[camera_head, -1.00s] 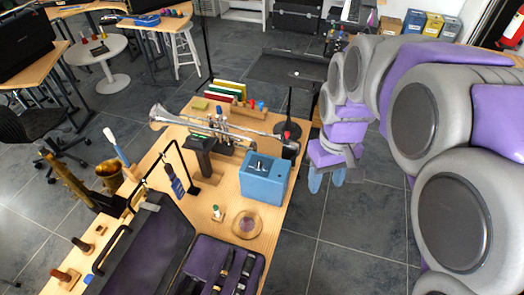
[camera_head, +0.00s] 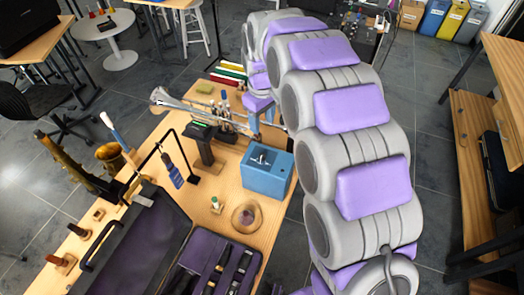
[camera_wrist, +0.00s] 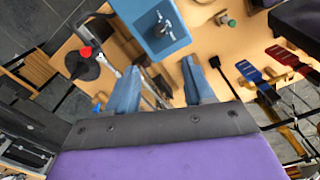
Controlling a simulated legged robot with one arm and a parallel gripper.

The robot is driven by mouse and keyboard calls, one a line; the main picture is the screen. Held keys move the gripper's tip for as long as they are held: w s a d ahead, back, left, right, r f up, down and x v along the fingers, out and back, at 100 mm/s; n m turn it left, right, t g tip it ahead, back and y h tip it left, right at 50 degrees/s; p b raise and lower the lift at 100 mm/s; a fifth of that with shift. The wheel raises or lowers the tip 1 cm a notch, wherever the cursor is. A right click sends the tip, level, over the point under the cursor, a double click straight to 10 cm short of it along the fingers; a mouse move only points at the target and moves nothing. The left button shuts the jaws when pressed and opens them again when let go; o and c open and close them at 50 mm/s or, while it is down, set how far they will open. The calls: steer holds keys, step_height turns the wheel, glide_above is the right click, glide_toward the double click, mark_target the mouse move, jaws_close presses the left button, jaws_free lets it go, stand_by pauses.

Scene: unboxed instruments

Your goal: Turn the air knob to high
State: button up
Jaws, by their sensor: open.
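A blue box (camera_head: 265,180) stands on the wooden table, with a silver T-shaped handle (camera_head: 262,157) on its top that looks like the air knob. Any high or low marking is too small to read. The wrist view shows the box (camera_wrist: 140,12) at the top and the handle (camera_wrist: 163,22) on it. My gripper (camera_head: 262,118) is over the table just behind the box, partly hidden by my arm. In the wrist view its two blue fingers (camera_wrist: 165,82) are apart, with nothing held between them. They are apart from the knob.
A wooden ring (camera_head: 246,222) and a small bottle (camera_head: 215,205) are in front of the box. An open purple-lined case (camera_head: 205,245) fills the table front. A saxophone (camera_head: 70,165) stands left.

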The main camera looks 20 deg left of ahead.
mark_target(262, 154)
step_height(262, 154, down, 16)
steer(key=b, duration=0.3)
steer(key=shift+r, duration=0.15)
jaws_close()
stand_by(0.4)
